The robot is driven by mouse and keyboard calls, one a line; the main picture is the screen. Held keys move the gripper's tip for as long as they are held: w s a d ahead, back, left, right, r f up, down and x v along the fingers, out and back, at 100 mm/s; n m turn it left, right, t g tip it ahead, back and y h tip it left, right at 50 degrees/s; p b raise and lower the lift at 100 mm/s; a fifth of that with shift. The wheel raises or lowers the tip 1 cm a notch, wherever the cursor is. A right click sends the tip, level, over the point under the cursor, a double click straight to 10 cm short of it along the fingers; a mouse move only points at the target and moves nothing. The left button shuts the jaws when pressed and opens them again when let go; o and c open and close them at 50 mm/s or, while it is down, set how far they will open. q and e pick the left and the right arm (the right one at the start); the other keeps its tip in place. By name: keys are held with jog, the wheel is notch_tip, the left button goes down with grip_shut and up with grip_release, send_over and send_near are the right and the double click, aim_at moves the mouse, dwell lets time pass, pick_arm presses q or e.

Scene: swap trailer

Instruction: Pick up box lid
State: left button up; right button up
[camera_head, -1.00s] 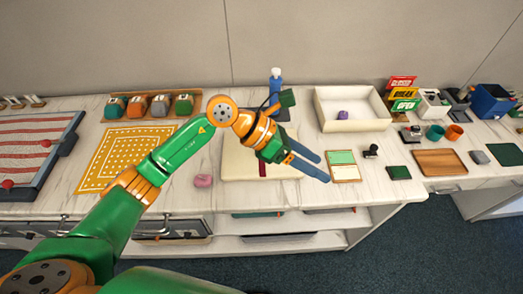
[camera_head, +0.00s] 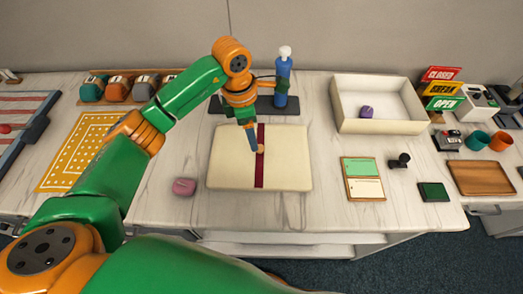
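The box lid (camera_head: 226,160) is a flat cream square with a dark red stripe down its middle, lying on the white counter. A cream open-topped box (camera_head: 345,122) stands to its right with a small purple item (camera_head: 366,112) inside. My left gripper (camera_head: 256,148) points down over the middle of the lid, with its blue fingers beside the stripe. A small light-brown knob-like spot shows at the fingertips. The fingers overlap in this view, so I cannot tell whether they are open or gripping it. My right gripper is not in view.
A pink item (camera_head: 184,187) lies left of the lid. A blue bottle-like object (camera_head: 282,80) stands behind it. A green-and-cream card board (camera_head: 362,179), a black stamp (camera_head: 400,160) and a dark green pad (camera_head: 433,192) are to the right. A yellow mat (camera_head: 75,150) lies at the left.

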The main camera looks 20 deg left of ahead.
aim_at(260, 147)
pick_arm(q)
jog(key=f, duration=0.1)
jog(key=d+f+p, duration=0.1)
jog(key=f, duration=0.2)
jog(key=shift+w+d+f+p, duration=0.2)
jog(key=shift+w+d+p, duration=0.05)
jog(key=shift+d+p, duration=0.15)
jog(key=shift+w+f, duration=0.1)
jog(key=shift+f, duration=0.35)
grip_shut()
